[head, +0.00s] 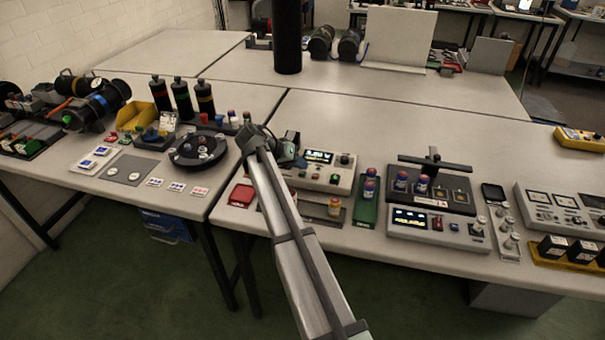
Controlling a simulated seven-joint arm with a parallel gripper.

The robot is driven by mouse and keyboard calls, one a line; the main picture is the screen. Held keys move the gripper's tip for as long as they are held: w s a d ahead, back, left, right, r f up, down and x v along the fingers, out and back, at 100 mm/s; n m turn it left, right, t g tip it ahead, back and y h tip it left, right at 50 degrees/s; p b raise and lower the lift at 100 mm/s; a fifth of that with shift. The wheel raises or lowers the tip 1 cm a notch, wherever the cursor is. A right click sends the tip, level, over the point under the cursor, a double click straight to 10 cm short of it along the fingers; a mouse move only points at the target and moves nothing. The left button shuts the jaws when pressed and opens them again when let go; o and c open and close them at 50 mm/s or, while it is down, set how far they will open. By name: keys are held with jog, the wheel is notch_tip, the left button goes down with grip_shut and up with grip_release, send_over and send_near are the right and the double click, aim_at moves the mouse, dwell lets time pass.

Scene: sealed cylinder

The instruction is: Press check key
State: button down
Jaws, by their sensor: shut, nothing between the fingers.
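My arm reaches up from the bottom centre, and my gripper (289,150) is at its far end, dark and small in the view. It is shut and empty, above or just behind the left end of a beige instrument (325,174) with a lit display, small buttons and a green knob. The arm hides part of this instrument. No key label is readable, so I cannot tell which button is the check key.
A black fixture (430,194) holding capped cylinders stands behind the second instrument. A green tray (366,205) and a red tray (242,195) lie near the front edge. A round black carousel (198,150) is left of my arm. The table behind is mostly clear.

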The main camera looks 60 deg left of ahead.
aim_at(300, 174)
dwell(0.3)
jog(key=shift+r, duration=2.5)
